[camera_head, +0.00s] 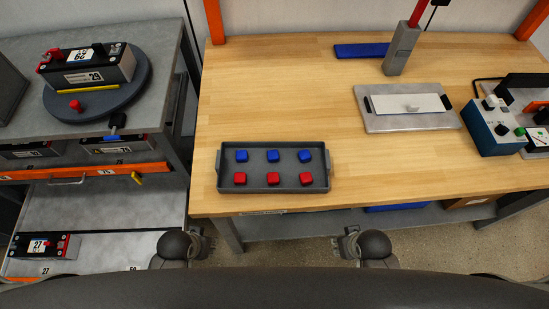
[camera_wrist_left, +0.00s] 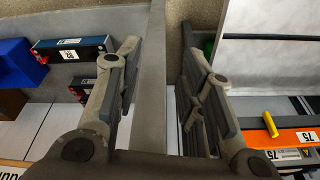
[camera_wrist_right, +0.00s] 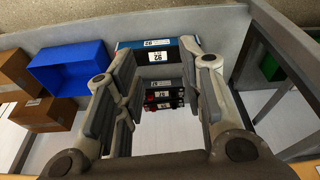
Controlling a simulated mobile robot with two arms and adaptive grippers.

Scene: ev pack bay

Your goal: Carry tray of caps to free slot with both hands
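The dark grey tray (camera_head: 272,188) lies flat near the front left of the wooden bench. It holds three blue caps (camera_head: 272,156) in the back row and three red caps (camera_head: 273,179) in the front row. It has a handle at each short end. My left gripper (camera_wrist_left: 160,75) is open and empty in the left wrist view, and my right gripper (camera_wrist_right: 165,75) is open and empty in the right wrist view. In the head view, both arms show low, in front of the bench and apart from the tray. I cannot tell which place is the free slot.
The wooden bench (camera_head: 330,95) is clear behind and right of the tray. A metal plate with a white panel (camera_head: 408,103) and a teal control box (camera_head: 493,127) stand further right. On the left are a grey turntable (camera_head: 138,88) with a battery and an orange-edged shelf (camera_head: 90,173).

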